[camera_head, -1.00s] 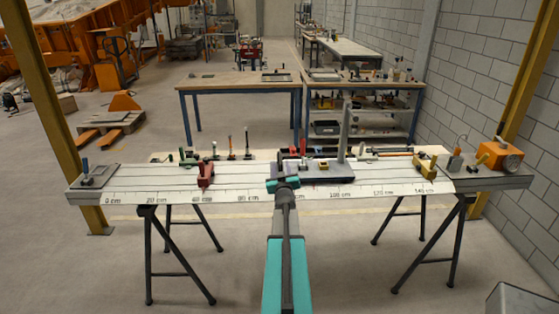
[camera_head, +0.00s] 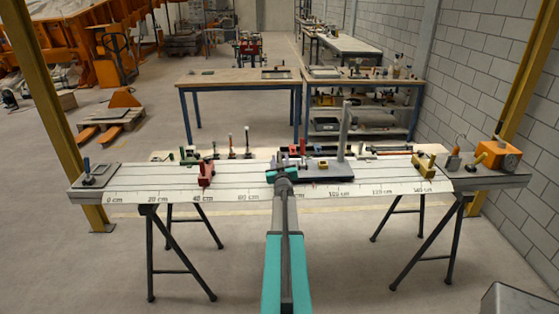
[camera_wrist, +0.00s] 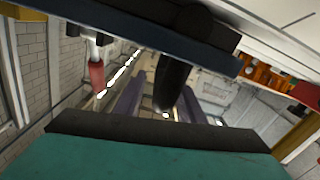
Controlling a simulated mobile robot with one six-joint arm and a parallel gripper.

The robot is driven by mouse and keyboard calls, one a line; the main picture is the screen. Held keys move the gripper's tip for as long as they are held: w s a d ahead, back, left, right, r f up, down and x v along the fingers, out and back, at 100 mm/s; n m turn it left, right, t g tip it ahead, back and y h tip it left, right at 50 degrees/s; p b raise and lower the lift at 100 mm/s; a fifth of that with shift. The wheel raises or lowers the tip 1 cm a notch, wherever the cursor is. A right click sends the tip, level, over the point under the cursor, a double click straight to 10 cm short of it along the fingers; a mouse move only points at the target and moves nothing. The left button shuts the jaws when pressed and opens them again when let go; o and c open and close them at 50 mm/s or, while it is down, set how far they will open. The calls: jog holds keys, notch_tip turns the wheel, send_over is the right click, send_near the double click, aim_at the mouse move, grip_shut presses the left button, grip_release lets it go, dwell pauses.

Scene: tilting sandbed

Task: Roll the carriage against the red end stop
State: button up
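The carriage (camera_head: 330,176), a dark grey plate with an upright grey post, sits on the white rail bench right of its middle. Small red and yellow parts stand on it. The red end stop (camera_head: 206,175) stands left of it, near the 40 cm mark, with clear track between. My teal gripper (camera_head: 284,174) is at the carriage's left end and hides part of it; contact cannot be told. In the wrist view, a teal block fills the bottom and a black bar (camera_wrist: 172,85) shows beyond it. The fingers' opening is unclear.
A yellow stop (camera_head: 425,165) stands at the bench's right, near 140 cm. An orange box (camera_head: 497,154) is at the right end and a small plate (camera_head: 95,175) at the left end. Several upright tools stand behind the track. Trestles support the bench.

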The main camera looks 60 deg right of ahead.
grip_shut()
jog(key=shift+a+f, duration=0.1)
dwell(0.3)
jog(key=shift+w+a+b, duration=0.1)
jog(key=shift+b, duration=0.45)
